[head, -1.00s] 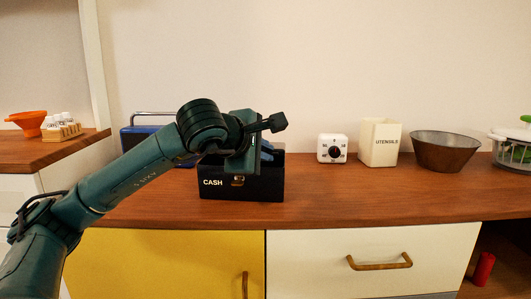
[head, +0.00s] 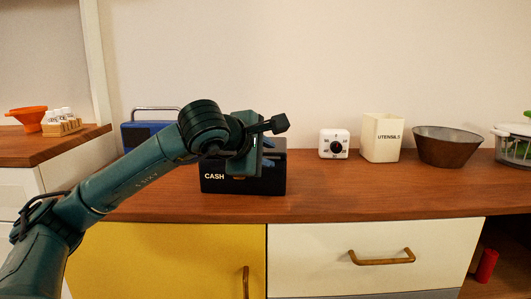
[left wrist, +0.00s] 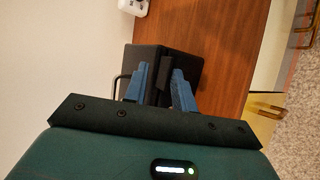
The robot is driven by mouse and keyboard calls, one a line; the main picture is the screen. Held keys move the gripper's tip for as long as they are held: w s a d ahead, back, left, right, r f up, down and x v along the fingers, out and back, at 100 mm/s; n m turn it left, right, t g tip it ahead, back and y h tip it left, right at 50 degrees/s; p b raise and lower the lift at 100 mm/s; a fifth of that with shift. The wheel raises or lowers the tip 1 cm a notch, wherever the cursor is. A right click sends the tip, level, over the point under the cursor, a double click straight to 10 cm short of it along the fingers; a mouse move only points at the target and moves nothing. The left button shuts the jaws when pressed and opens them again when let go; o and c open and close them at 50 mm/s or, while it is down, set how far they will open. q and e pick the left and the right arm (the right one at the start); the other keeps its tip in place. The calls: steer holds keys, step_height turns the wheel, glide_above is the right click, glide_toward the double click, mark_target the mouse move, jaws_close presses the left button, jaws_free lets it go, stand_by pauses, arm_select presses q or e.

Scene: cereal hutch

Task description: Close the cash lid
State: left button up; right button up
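The black cash box (head: 217,181), lettered CASH in white, stands on the wooden counter. My left gripper (head: 266,160) is over its upper front and hides much of the top and the latch. In the left wrist view the flat dark lid (left wrist: 185,66) lies under and beyond the blue fingers (left wrist: 161,76). The fingers are apart, with a dark strip showing between them. The lid looks down or nearly down; any remaining gap is hidden. I cannot tell whether the fingers touch it. My right gripper is not in view.
A blue case with a handle (head: 138,136) stands left of the box, partly behind my arm. To the right are a white timer (head: 334,144), a utensils holder (head: 381,138) and a brown bowl (head: 447,147). Counter in front of the box is clear.

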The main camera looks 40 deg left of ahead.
arm_select(q)
steer(key=shift+r, duration=0.1)
steer(key=p+v, duration=0.1)
steer(key=v, duration=1.2)
